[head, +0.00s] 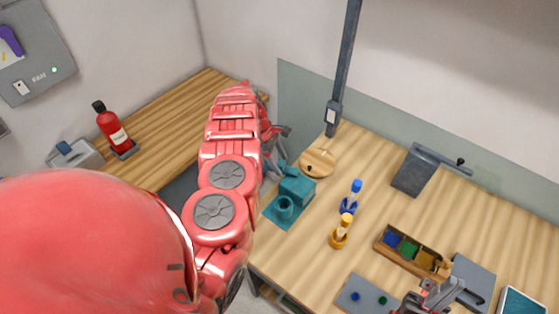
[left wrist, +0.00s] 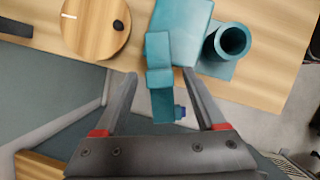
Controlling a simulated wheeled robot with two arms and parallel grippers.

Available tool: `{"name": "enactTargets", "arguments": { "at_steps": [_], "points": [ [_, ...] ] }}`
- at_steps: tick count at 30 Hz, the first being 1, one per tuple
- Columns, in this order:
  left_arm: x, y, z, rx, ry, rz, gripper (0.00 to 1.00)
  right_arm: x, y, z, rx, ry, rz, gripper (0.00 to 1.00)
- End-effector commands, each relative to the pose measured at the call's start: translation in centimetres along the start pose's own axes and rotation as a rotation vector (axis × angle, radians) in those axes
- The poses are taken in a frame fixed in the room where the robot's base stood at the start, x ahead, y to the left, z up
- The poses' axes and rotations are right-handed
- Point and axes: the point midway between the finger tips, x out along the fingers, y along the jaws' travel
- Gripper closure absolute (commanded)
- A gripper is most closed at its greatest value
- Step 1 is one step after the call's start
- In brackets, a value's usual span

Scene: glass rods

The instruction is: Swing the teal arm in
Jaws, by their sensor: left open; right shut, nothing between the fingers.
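The teal block (head: 298,188) stands on a teal base beside a round teal cup (head: 285,208) on the table. In the head view my left gripper (head: 278,138) is at the table's left edge, partly hidden by my arm. My right gripper (head: 438,297) is shut and empty at the lower right.
A round wooden disc (head: 317,162) lies behind the teal block. Blue (head: 351,198) and orange (head: 341,232) bottles stand to its right. A sorting tray (head: 384,248) and a grey stand (head: 415,170) are further right. A red bottle (head: 112,128) stands on the left counter.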

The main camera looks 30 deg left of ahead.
Motion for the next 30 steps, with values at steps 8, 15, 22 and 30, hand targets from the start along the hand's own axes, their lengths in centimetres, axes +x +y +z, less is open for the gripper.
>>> {"name": "enactTargets", "arguments": {
  "at_steps": [8, 15, 22, 30],
  "points": [
    [-0.02, 0.0, -0.01, 0.0, 0.0, 0.0, 0.72, 0.0, 0.0, 0.0, 0.0, 0.0, 0.0, 1.0],
    [-0.03, 0.0, 0.0, 0.0, 0.0, 0.0, 1.0, 0.0, 0.0, 0.0, 0.0, 0.0, 0.0, 1.0],
    [-0.05, 0.02, -0.01, 0.0, 0.0, 0.0, 1.0, 0.0, 0.0, 0.0, 0.0, 0.0, 0.0, 1.0],
    [-0.06, 0.03, 0.0, 0.0, 0.0, 0.001, 1.0, 0.0, 0.0, 0.0, 0.0, 0.0, 0.0, 1.0]
  ]
}}
